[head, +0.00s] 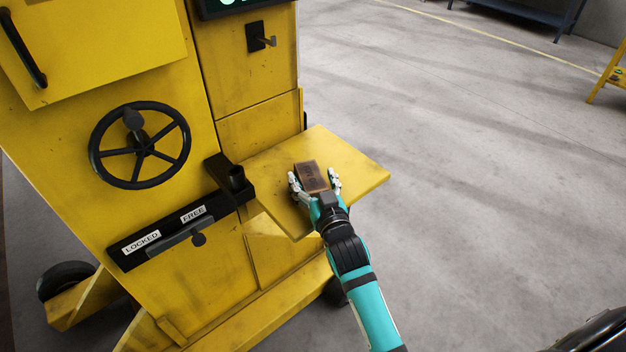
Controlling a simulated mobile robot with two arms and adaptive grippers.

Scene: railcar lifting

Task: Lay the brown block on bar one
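The brown block (311,176) lies on the yellow shelf (355,172) that sticks out from the right side of the yellow machine. My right gripper (314,185) is at the block, with one finger on its left side and one on its right. The fingers are spread, and small gaps seem to show between them and the block. The near end of the block is close to the gripper's palm. My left gripper is not in view. I cannot see anything that I can tell is bar one.
The yellow machine (80,130) has a black handwheel (139,145), a lever slot marked LOCKED and FREE (170,232), a hook (262,42) and wheels. Open grey floor (480,200) lies to the right. A dark rack (520,12) and a yellow stand (610,78) are far back.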

